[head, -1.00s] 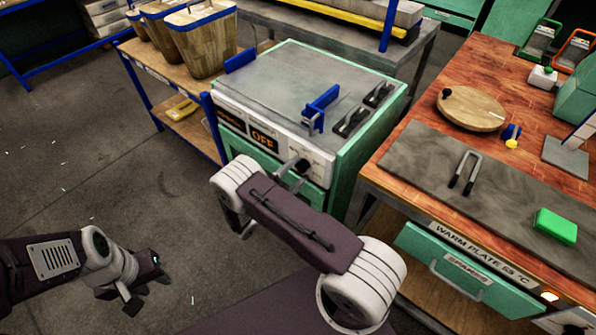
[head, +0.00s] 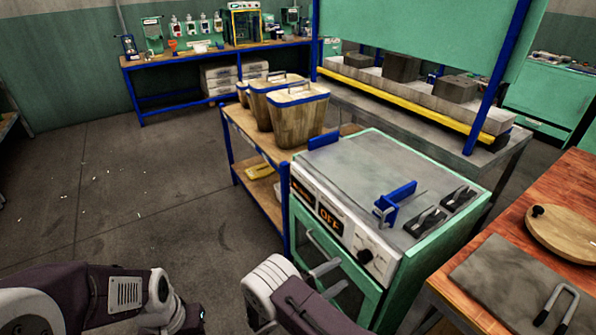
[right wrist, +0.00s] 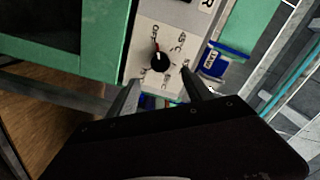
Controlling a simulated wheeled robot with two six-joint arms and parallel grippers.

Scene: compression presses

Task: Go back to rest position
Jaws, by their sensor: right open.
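The green press unit (head: 340,262) has a grey top and a front panel whose display (head: 330,219) reads OFF. Its black knob (head: 365,257) is on that panel. In the right wrist view, the knob (right wrist: 158,62) has its red mark toward the upper label. My right gripper (head: 328,278) is in front of the panel. Its two fingers (right wrist: 160,92) are apart and empty, just short of the knob. My left gripper (head: 190,318) is at the lower left, over the floor. Its fingers are partly cut off by the bottom edge.
A wooden shelf (head: 240,118) with several wooden bins stands left of the press. The wooden-topped workbench (head: 480,297) is at the right, with a grey plate (head: 490,265). Open floor (head: 120,195) lies at the left.

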